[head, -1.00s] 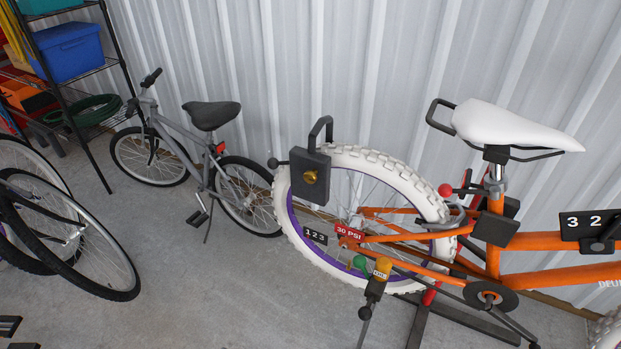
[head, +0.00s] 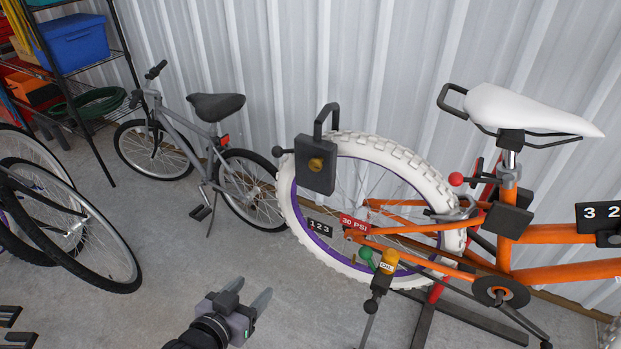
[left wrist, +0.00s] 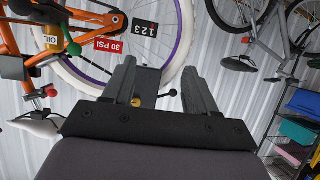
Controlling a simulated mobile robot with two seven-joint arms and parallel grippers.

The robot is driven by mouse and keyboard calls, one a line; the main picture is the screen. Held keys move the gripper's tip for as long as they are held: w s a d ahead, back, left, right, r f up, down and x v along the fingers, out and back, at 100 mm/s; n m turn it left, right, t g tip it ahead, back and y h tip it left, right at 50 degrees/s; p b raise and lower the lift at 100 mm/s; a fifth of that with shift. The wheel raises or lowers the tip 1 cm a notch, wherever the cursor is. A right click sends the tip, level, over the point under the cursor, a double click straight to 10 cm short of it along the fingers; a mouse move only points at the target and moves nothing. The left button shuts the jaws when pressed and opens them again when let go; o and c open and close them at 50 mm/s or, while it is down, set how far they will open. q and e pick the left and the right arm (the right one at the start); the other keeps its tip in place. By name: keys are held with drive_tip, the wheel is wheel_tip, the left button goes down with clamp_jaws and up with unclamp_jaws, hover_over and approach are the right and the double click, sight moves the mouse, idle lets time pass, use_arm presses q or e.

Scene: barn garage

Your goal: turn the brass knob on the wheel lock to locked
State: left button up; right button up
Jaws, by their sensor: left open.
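The wheel lock (head: 315,178) is a dark grey box with a shackle on top, at the upper left of the orange bike's white rear tyre (head: 392,152). Its round brass knob (head: 315,164) is on the front face; I cannot read its setting. A black ball-ended lever sticks out to the left. My left gripper (head: 250,291) is open and empty, low in front of the wheel and well apart from the lock. In the left wrist view, upside down, the lock (left wrist: 147,82) and knob (left wrist: 137,101) show between the open fingers (left wrist: 156,68). My right gripper is out of view.
A red-ball lever (head: 456,179) is near the white saddle (head: 532,108). A grey bike (head: 205,150) stands behind left.

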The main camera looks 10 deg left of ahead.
use_arm(q)
drive_tip(key=w+d+r+t+h+b, duration=0.1)
drive_tip(key=w+d+r+b, duration=0.15)
drive_tip(key=w, duration=0.25)
drive_tip(key=w+d+r+t+b, duration=0.1)
drive_tip(key=w+r+t, duration=0.1)
drive_tip(key=w+r, duration=0.3)
drive_tip(key=m+t+h+b, duration=0.1)
drive_tip(key=h+b, duration=0.1)
approach(314, 166)
drive_tip(key=w, duration=0.2)
drive_tip(key=x, duration=0.2)
drive_tip(key=b+x, duration=0.1)
drive_tip(key=x, duration=0.2)
drive_tip(key=shift+w+d, duration=0.1)
drive_tip(key=shift+d, duration=0.3)
drive_tip(key=shift+w+d, duration=0.15)
drive_tip(key=shift+w, duration=0.3)
drive_tip(key=c, duration=1)
